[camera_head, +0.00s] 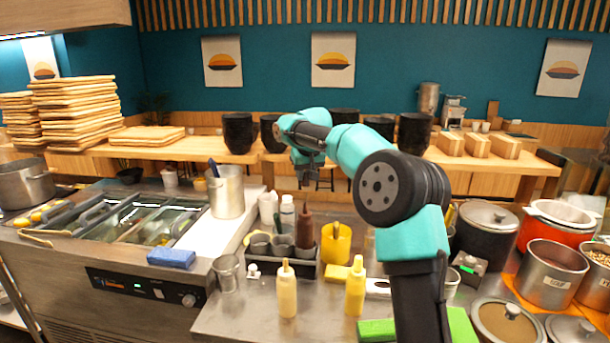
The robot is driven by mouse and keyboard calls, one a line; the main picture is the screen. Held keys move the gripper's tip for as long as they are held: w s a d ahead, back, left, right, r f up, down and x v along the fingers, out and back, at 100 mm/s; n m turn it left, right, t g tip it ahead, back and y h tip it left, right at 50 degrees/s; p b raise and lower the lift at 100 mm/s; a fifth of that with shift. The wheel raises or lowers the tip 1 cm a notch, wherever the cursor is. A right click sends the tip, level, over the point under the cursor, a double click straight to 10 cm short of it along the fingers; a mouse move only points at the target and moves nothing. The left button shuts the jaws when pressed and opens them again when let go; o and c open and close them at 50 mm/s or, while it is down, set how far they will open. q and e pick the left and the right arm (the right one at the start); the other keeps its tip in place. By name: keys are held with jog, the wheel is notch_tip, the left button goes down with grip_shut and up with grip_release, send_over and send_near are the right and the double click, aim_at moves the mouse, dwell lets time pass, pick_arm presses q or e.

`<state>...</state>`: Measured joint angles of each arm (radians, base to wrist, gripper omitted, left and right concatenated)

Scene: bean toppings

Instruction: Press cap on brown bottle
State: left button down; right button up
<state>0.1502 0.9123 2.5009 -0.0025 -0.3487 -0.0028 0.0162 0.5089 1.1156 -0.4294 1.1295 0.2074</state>
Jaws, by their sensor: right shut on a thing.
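The brown bottle (304,229) stands upright in a dark caddy among other containers, with a narrow tip at its top. My right gripper (305,181) points down just above the bottle and shows small and dark. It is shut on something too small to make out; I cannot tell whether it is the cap. A gap seems to show between the gripper and the bottle's tip. My left gripper is not in view.
The dark caddy (292,267) also holds metal cups and white bottles. A cream bottle (287,291) and a yellow bottle (355,289) stand in front. A yellow cup (335,244) is right of the brown bottle. Pots crowd the right side.

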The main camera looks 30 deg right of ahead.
aim_at(306, 182)
jog(key=shift+f, duration=2.5)
jog(key=shift+f, duration=1.1)
jog(key=shift+f, duration=0.3)
jog(key=shift+f, duration=0.45)
jog(key=shift+f, duration=0.25)
jog(key=shift+f, duration=0.2)
jog(key=o, duration=1.2)
